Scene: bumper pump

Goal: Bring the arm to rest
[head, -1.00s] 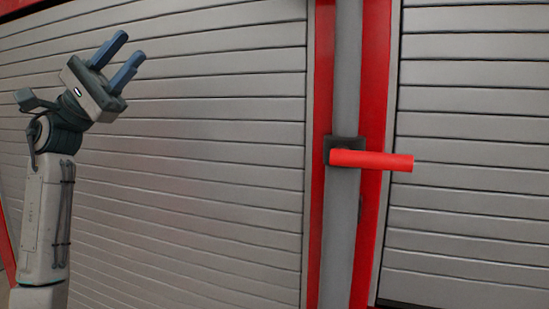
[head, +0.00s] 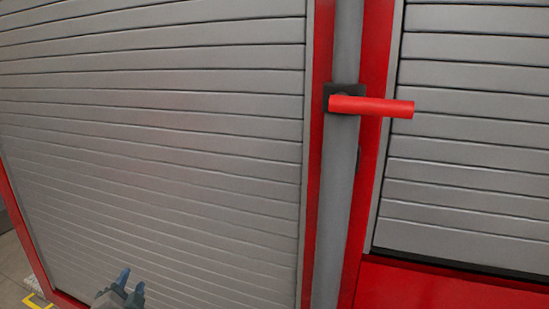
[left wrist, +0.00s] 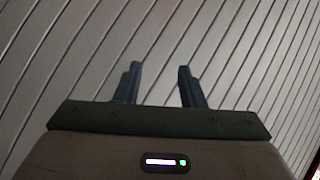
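My left gripper (head: 130,290) is low in the head view, at the bottom edge left of centre. Its two dark blue fingers stand apart with nothing between them. They also show in the left wrist view (left wrist: 158,88), open, with only grey slats beyond. Most of my left arm is out of the head view. My right gripper is in neither view.
A red lever handle (head: 372,106) sticks out to the right from a dark mount on a grey vertical pole (head: 341,190). Red posts flank the pole. Grey slatted shutters (head: 160,130) fill both sides. A strip of floor (head: 12,270) shows at lower left.

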